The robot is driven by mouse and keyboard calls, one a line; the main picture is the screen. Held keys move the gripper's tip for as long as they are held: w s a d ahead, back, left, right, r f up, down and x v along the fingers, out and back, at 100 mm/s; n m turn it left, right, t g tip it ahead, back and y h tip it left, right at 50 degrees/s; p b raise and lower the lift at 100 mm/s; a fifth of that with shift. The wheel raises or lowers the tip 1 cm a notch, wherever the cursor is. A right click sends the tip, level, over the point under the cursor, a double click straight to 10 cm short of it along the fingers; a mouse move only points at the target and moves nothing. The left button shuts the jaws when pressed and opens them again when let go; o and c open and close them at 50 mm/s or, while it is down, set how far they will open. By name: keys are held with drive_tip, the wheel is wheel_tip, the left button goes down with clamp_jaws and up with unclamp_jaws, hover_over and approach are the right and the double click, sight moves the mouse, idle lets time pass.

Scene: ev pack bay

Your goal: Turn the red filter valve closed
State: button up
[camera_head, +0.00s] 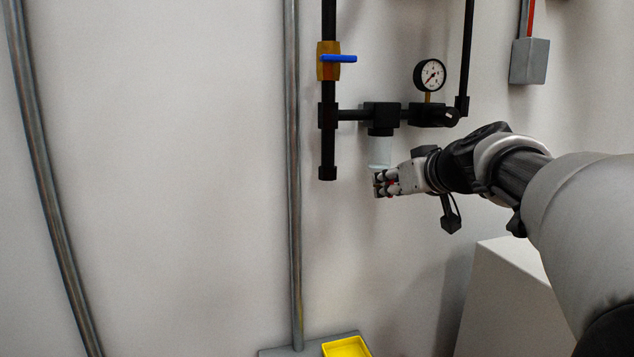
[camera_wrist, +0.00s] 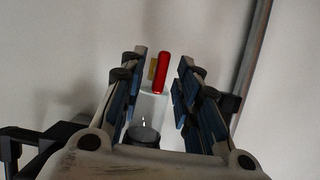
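The red filter valve handle (camera_wrist: 161,73) shows in the wrist view as a short upright bar with a brass body (camera_wrist: 153,68) beside it. It stands at the end of the clear filter bowl (camera_wrist: 148,110). My gripper (camera_wrist: 163,66) is open, with one finger on each side of the handle and a gap on both sides. In the head view my gripper (camera_head: 382,184) is at the lower end of the pale filter bowl (camera_head: 379,151). Only a speck of red shows there among the fingers; the rest of the valve is hidden.
Black pipework (camera_head: 355,114) on the wall carries a pressure gauge (camera_head: 430,75) and a brass valve with a blue handle (camera_head: 338,58). A grey vertical pipe (camera_head: 293,180) runs left of it. A yellow tray (camera_head: 347,347) lies below.

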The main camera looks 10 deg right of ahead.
drive_tip(key=shift+s, duration=0.1)
drive_tip(key=shift+c, duration=0.4)
clamp_jaws()
drive_tip(key=shift+d, duration=0.1)
drive_tip(key=shift+d+f+m+t+y+b, duration=0.15)
drive_tip(key=shift+m+t+y+b, duration=0.3)
drive_tip(key=shift+m+y+b, duration=1.35)
drive_tip(key=shift+d+f+m+t+y+b, duration=0.2)
drive_tip(key=shift+m+t+y+b, duration=0.55)
drive_tip(key=shift+m, duration=1.9)
drive_tip(key=shift+d+f+m+t+y+b, duration=0.2)
drive_tip(key=shift+m+y+b, duration=0.75)
drive_tip(key=shift+m+b, duration=1)
drive_tip(key=shift+r+m+p, duration=0.1)
drive_tip(key=shift+m+p, duration=0.25)
drive_tip(key=shift+m, duration=0.05)
